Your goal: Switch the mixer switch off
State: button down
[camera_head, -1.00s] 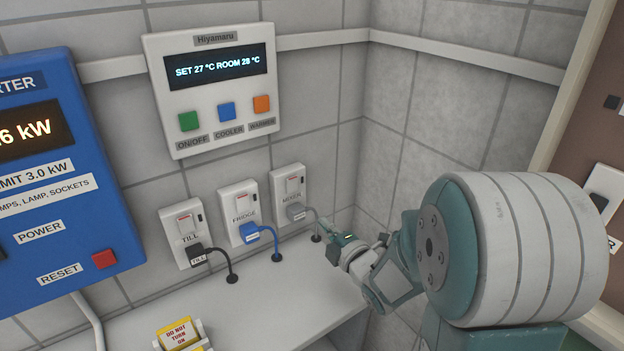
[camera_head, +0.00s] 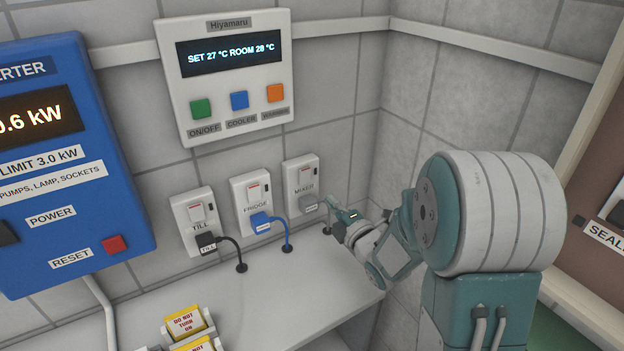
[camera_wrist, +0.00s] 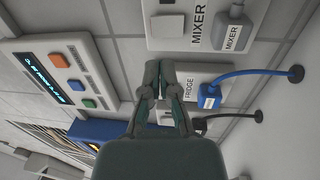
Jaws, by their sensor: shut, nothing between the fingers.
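The mixer socket (camera_head: 297,193) is a white wall plate at the right end of a row of three, labelled MIXER, with a grey plug (camera_head: 308,204) in it. Its pale rocker switch (camera_head: 306,178) is in the upper part. In the wrist view the mixer switch (camera_wrist: 167,26) shows sideways near the top, with the grey plug (camera_wrist: 234,36) to its right. My gripper (camera_head: 334,205) is shut and empty, just right of and below the mixer socket, apart from the switch. In the wrist view its closed fingertips (camera_wrist: 161,66) lie below the mixer switch, over the fridge plate's edge.
The fridge socket (camera_head: 242,194) and till socket (camera_head: 187,213) stand left of the mixer. The thermostat panel (camera_head: 185,108) is above them, the blue inverter box (camera_head: 130,216) at far left. A white shelf (camera_head: 290,296) with yellow tags (camera_head: 186,322) lies below.

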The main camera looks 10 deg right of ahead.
aim_at(307, 173)
jog(key=x, duration=0.8)
jog(key=shift+w+a, duration=0.1)
jog(key=shift+a, duration=0.2)
jog(key=shift+w+r, duration=0.1)
jog(key=shift+w, duration=0.15)
jog(key=shift+w+r, duration=0.1)
jog(key=shift+w, duration=0.1)
